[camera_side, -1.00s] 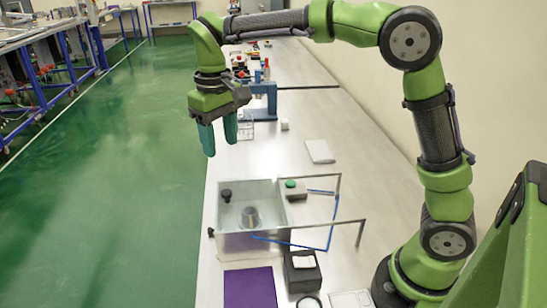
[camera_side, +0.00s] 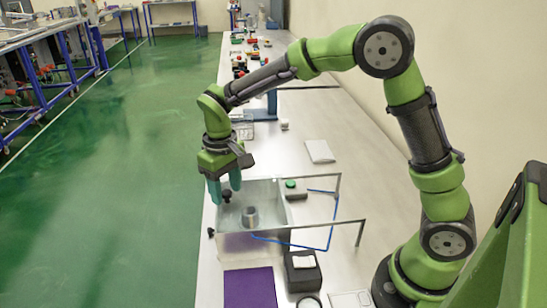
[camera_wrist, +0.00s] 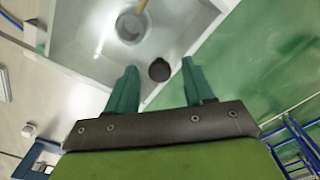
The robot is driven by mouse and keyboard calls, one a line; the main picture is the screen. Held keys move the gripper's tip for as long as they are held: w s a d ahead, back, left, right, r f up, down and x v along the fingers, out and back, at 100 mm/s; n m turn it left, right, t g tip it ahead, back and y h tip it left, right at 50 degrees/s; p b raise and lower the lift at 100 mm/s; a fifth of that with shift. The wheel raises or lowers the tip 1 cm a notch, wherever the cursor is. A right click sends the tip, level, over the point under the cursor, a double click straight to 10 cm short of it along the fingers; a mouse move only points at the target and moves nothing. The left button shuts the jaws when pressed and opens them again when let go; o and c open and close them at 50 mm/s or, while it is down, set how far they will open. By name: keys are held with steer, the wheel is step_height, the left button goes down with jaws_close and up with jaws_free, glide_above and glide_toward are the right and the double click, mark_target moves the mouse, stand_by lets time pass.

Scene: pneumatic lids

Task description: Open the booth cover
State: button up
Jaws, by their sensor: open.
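The booth (camera_side: 262,243) is a metal box on the bench with a clear cover over it. A grey cylinder (camera_side: 250,217) shows inside, and it also shows in the wrist view (camera_wrist: 131,27). A black knob (camera_side: 226,195) sits near the cover's far left corner; the wrist view shows a round black knob (camera_wrist: 159,70) just beyond and between my fingertips. A second black knob (camera_side: 211,232) is at the near left. My gripper (camera_side: 225,194) is open and points down at the far left corner of the booth. It holds nothing. Whether a finger touches the knob I cannot tell.
A grey box with a green button (camera_side: 291,184) stands at the booth's far right. Metal rails (camera_side: 338,190) and a blue hose (camera_side: 331,228) lie right. A black block (camera_side: 302,273) and purple mat (camera_side: 249,288) are in front. Green floor drops off left.

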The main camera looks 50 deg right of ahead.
jaws_close()
steer(key=s+d, duration=1.1)
steer(key=shift+s, duration=0.15)
steer(key=shift+d, duration=0.1)
jaws_free()
step_height(320, 180, up, 17)
stand_by(0.7)
